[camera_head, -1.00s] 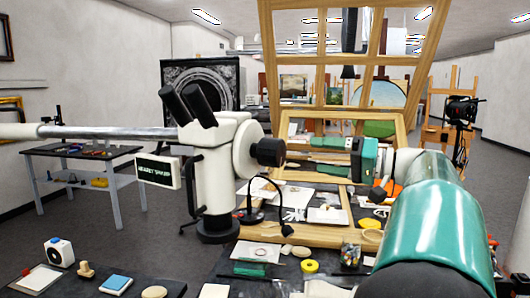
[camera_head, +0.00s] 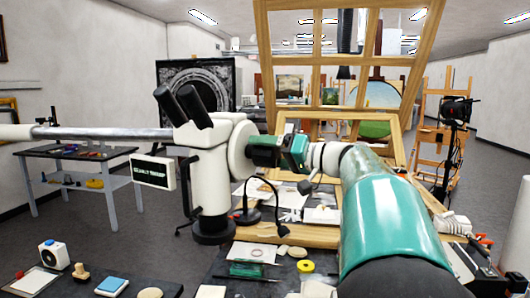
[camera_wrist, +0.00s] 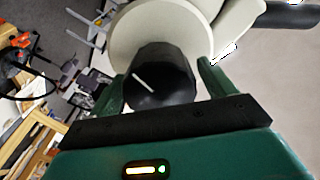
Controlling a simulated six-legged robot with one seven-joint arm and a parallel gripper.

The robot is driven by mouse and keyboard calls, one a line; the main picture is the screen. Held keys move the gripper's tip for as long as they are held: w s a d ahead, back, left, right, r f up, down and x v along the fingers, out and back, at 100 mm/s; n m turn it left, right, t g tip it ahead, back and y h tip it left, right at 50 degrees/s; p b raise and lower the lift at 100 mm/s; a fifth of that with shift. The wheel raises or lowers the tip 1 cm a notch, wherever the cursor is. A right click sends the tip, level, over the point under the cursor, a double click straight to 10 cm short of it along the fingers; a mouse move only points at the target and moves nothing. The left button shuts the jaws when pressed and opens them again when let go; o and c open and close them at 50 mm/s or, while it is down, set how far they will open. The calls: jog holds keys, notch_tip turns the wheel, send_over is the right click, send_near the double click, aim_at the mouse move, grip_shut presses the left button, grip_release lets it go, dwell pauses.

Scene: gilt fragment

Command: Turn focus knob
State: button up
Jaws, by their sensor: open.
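The microscope (camera_head: 212,169) is white with black eyepieces and hangs on a horizontal metal boom. Its black focus knob (camera_wrist: 160,78) has a white index line and sits on a round white disc on the microscope's side. My gripper (camera_wrist: 160,86) is open, with one green finger on each side of the knob. The knob lies between the fingers; I cannot tell whether they touch it. In the head view my gripper (camera_head: 265,151) is at the right side of the microscope and hides most of the knob.
A bench below holds a small black lamp (camera_head: 247,212), yellow tape (camera_head: 306,266) and papers. A wooden frame (camera_head: 410,75) rises behind my arm. A side table (camera_head: 75,156) stands at the left. A white sign (camera_head: 154,172) hangs by the microscope.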

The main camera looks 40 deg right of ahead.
jog(key=shift+w+a, duration=0.15)
jog(key=shift+w, duration=0.25)
jog(key=c, duration=1)
jog(key=shift+m, duration=1.3)
jog(key=o, duration=1)
